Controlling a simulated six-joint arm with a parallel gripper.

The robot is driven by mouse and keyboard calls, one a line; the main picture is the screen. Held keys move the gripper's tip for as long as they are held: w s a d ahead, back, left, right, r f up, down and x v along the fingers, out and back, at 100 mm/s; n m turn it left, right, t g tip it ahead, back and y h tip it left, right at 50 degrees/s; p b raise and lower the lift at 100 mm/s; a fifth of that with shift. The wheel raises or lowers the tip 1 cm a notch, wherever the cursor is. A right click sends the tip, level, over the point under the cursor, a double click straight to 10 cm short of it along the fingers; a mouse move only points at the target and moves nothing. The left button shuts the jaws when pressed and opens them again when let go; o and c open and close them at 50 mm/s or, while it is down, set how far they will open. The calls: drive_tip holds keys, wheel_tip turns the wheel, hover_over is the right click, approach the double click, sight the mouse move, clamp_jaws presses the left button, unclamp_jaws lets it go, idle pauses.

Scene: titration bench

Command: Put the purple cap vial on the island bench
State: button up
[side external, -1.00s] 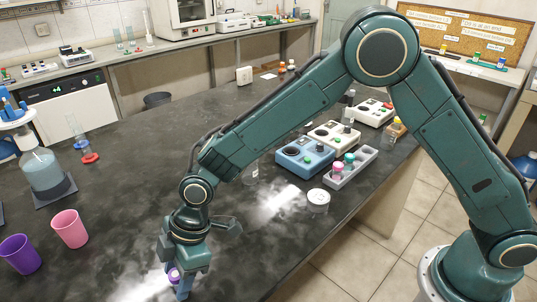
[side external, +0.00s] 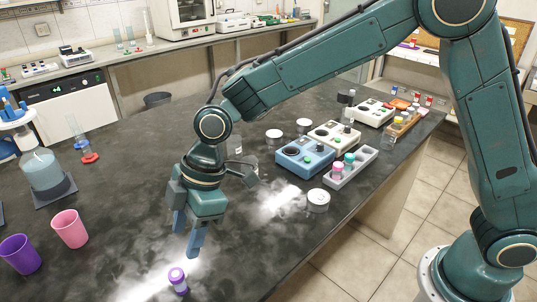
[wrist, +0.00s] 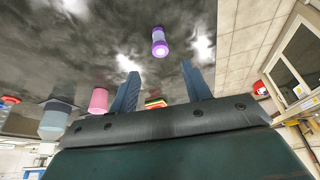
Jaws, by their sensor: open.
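The purple cap vial (side external: 178,281) stands upright on the dark island bench (side external: 130,190) near its front edge. In the wrist view the vial (wrist: 159,42) shows beyond the fingertips, with its purple cap toward the camera. My gripper (side external: 187,244) is open and empty, above and behind the vial, apart from it. Its two blue fingers also show spread in the wrist view (wrist: 160,70).
A pink cup (side external: 69,229) and a purple cup (side external: 20,254) stand at the left. A blue device (side external: 305,156), a grey tray with vials (side external: 352,168) and a white round container (side external: 318,201) are at the right. The bench between is mostly clear.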

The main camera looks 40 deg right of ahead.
drive_tip(key=shift+v, duration=0.75)
drive_tip(key=s+d+r+m+t+h, duration=0.1)
drive_tip(key=s+d+r+m, duration=0.3)
drive_tip(key=d, duration=0.5)
drive_tip(key=s+d+r+m+t, duration=0.1)
drive_tip(key=d+r+m+t, duration=0.15)
drive_tip(key=d+r, duration=0.5)
drive_tip(key=s+d+m+t+h, duration=0.1)
drive_tip(key=s+d+m+h, duration=0.2)
drive_tip(key=s+d+m, duration=0.6)
drive_tip(key=s+d, duration=0.6)
drive_tip(key=s, duration=0.1)
drive_tip(key=shift+s+d+m, duration=0.2)
drive_tip(key=shift+d+m, duration=0.15)
drive_tip(key=shift+d, duration=0.05)
